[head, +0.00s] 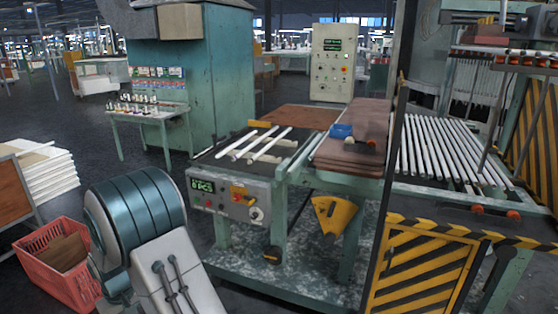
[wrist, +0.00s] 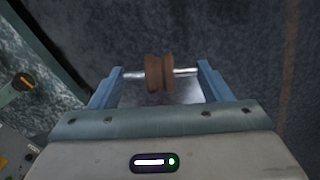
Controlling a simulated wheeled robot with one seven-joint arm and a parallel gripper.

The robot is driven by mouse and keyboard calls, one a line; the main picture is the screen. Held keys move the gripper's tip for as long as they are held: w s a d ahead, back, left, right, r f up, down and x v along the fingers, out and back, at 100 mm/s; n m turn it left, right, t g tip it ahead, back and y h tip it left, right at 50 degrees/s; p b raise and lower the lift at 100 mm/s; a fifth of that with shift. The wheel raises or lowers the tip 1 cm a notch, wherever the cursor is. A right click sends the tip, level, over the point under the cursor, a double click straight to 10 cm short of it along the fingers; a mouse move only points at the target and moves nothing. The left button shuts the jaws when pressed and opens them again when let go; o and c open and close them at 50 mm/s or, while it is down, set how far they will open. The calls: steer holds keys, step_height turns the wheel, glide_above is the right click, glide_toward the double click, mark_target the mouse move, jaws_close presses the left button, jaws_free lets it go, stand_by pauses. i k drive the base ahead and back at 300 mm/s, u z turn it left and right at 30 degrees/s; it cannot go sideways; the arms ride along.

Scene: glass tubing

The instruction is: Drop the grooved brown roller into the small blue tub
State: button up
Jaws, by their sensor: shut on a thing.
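The grooved brown roller (wrist: 153,75) is in the wrist view, on a short shiny axle. My gripper (wrist: 160,74) is shut on it, with one blue finger at each end of the axle. Dark floor shows below and around the roller. The small blue tub (head: 341,131) is in the head view, on the brown board top of the middle bench. It is not seen in the wrist view. My gripper and the roller are not seen in the head view.
Small items (head: 371,143) lie close to the tub, too small to make out. White glass tubes (head: 268,147) lie on the bench left of it, and a rack of tubes (head: 445,150) is at right. A dark upright post (head: 392,150) stands in front, right of the tub.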

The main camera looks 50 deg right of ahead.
mark_target(344, 135)
steer(key=z, duration=0.3)
steer(key=i, duration=1.1)
steer(key=z, duration=1.5)
steer(key=i, duration=0.6)
steer(key=z, duration=0.55)
